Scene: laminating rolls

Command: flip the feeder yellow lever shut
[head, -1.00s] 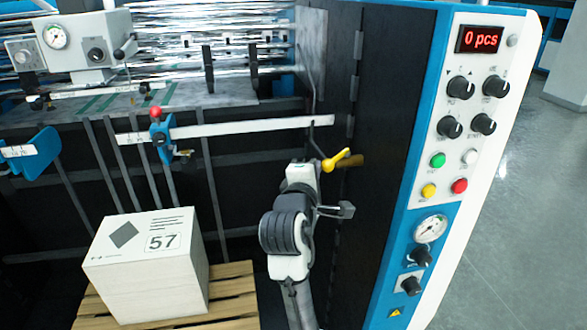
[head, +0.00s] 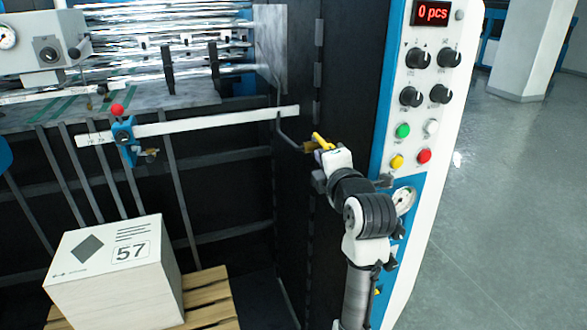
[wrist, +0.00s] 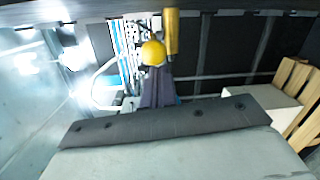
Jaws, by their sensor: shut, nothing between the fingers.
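The feeder's yellow lever (head: 322,142) shows beside the end of a brass-coloured pipe, at the dark machine side. My arm's end partly covers it in the head view. In the wrist view its round yellow knob (wrist: 153,53) is just beyond the tips of my gripper (wrist: 155,72), and the brass pipe (wrist: 171,32) is right beside it. My gripper is shut and empty. It is at or very near the knob; I cannot tell whether they touch. The rest of the lever is hidden behind the knob in the wrist view.
The control panel (head: 404,100) with knobs and buttons stands just right of my arm. A white measuring bar (head: 210,122) with a red-knobbed blue clamp runs to the left. A white box marked 57 (head: 112,275) sits on a pallet (head: 207,300) at lower left.

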